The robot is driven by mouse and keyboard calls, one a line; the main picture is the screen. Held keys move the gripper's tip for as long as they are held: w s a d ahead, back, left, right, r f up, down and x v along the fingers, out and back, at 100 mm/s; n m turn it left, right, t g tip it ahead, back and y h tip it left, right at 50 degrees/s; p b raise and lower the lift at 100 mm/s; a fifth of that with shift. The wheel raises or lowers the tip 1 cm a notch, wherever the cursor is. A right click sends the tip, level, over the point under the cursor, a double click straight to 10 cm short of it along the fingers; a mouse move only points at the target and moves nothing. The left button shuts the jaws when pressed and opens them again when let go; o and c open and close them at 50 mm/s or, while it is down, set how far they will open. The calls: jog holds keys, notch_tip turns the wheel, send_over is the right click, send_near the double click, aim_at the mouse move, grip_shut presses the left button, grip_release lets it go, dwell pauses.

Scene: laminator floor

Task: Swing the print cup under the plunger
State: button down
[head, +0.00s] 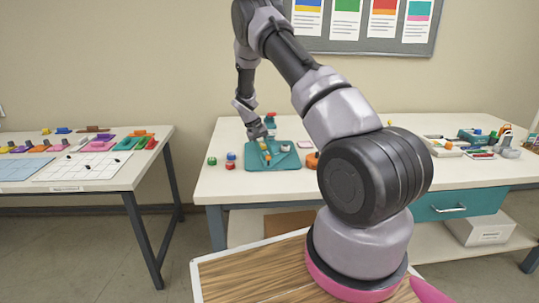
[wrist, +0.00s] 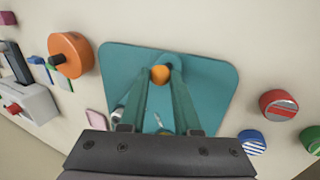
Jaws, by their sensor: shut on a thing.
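A teal press plate (head: 290,161) lies on the middle table, and it fills the middle of the wrist view (wrist: 215,80). An orange knob (head: 268,156) stands on it; the wrist view shows the knob (wrist: 159,75) between the tips of two long teal fingers. My gripper (wrist: 161,72) is shut on this knob. In the head view my gripper reaches down over the plate. A small pale round part (head: 285,147) sits on the plate's right side; I cannot tell whether it is the print cup. The plunger is not clearly seen, and my gripper hides part of the plate.
Blue (wrist: 252,141), red (wrist: 279,104) and green (head: 212,161) round pieces stand beside the plate, on its left in the head view. Various tools crowd the table's right end. A second table (head: 130,178) stands at the left.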

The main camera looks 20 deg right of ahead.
jog(key=shift+w+a+m+g, duration=0.4)
jog(key=shift+w+a+m, duration=0.2)
jog(key=shift+m, duration=0.3)
jog(key=shift+w+a+m+g+y, duration=0.25)
jog(key=shift+w+a+m, duration=0.2)
jog(key=shift+m, duration=0.35)
jog(key=shift+w+a+m+g+y, duration=0.15)
jog(key=shift+w+a+m+y, duration=0.25)
jog(key=shift+m, duration=0.4)
jog(key=shift+w, duration=0.15)
jog(key=c, duration=0.6)
grip_release()
jog(key=v, duration=1.1)
jog(key=shift+a+f, duration=0.1)
